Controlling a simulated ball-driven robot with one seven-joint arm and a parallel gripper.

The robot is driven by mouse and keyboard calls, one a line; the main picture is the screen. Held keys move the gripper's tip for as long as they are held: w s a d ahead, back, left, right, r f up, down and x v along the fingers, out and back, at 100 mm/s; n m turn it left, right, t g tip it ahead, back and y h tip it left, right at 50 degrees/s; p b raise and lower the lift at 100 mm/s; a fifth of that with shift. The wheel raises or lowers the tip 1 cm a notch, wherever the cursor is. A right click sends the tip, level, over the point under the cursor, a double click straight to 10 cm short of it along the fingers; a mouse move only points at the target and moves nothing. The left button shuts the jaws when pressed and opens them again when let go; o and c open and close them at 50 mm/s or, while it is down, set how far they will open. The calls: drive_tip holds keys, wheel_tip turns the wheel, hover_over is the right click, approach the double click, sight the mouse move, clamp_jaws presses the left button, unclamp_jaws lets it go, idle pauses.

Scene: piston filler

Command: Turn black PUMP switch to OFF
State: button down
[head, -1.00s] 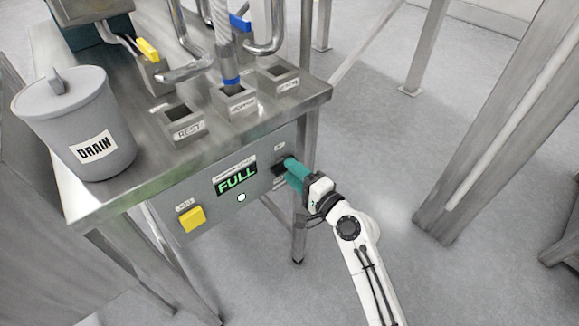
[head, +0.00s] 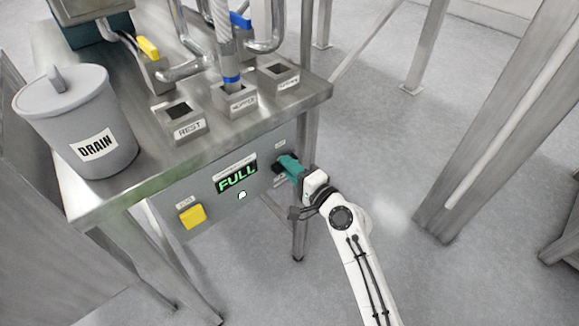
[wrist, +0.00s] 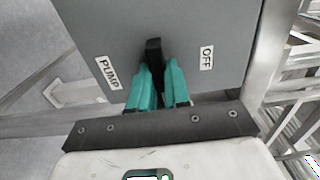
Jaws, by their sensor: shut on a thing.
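The black PUMP switch (wrist: 153,52) stands out from the grey panel (wrist: 190,20) in the wrist view, between the PUMP label (wrist: 108,73) and the OFF label (wrist: 206,58). My gripper (wrist: 160,72) has its teal fingers on both sides of the switch and is shut on it. The switch handle lies roughly along the fingers; its base is partly hidden by them. In the head view my gripper (head: 286,165) is at the right end of the panel, where the fingers cover most of the switch.
The panel also carries a green-lit FULL display (head: 237,178), a white round light (head: 242,195) and a yellow button (head: 192,216). A DRAIN bucket (head: 85,125) stands on the steel table (head: 140,195). A table leg (head: 300,225) is close behind my gripper.

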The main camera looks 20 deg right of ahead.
drive_tip(key=shift+f+b, duration=0.15)
drive_tip(key=shift+b, duration=0.2)
drive_tip(key=shift+n+b, duration=8)
drive_tip(key=shift+n, duration=1)
drive_tip(key=c, duration=1.1)
unclamp_jaws()
drive_tip(key=v, duration=1)
drive_tip(key=shift+s+d, duration=0.1)
drive_tip(key=shift+s, duration=0.3)
